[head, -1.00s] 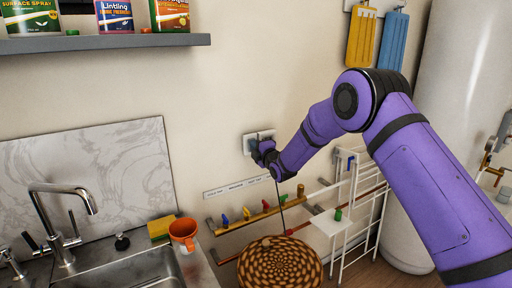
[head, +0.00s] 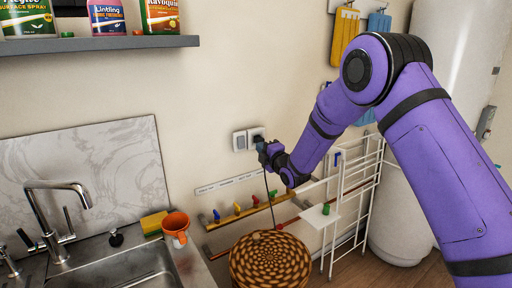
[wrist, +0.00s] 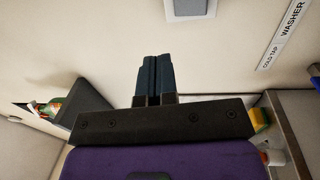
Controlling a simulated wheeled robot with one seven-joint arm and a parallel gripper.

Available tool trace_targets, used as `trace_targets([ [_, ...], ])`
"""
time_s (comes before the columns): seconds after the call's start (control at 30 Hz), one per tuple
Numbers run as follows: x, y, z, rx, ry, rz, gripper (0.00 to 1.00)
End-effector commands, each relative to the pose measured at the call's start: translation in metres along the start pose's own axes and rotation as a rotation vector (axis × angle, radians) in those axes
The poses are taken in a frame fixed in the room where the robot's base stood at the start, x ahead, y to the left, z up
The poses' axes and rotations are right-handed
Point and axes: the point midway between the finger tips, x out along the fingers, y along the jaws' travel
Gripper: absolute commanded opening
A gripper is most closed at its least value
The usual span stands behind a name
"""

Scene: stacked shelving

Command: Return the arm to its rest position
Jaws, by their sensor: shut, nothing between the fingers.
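My purple arm reaches in from the right in the head view. My gripper (head: 264,148) is in front of the wall, just below and beside a double wall socket (head: 240,140). A dark plug (head: 257,133) appears to sit in the right half of the socket, and a thin dark cable (head: 268,190) hangs below. In the wrist view, the two dark fingers of my gripper (wrist: 153,75) are closed together with nothing between them. A pale wall plate (wrist: 190,8) shows at the top edge there, apart from the fingertips.
A patterned round basket (head: 270,262) stands below the arm. A white drying rack (head: 355,190) is right of it. A rail with coloured taps (head: 240,210) runs along the wall. An orange mug (head: 176,223) is by the sink (head: 130,270). A shelf (head: 100,43) is upper left.

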Motion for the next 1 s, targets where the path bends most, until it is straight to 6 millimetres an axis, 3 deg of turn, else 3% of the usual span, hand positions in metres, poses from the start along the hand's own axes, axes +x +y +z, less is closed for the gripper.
trace_targets([
  [0.2, -0.013, 0.003, 0.000, 0.000, 0.000, 0.000, 0.00],
  [0.63, -0.015, 0.011, 0.004, 0.012, -0.010, -0.009, 0.00],
  [0.83, -0.034, 0.055, 0.026, 0.115, -0.086, -0.091, 0.00],
  [1.0, -0.068, 0.101, 0.048, 0.258, -0.192, -0.186, 0.00],
])
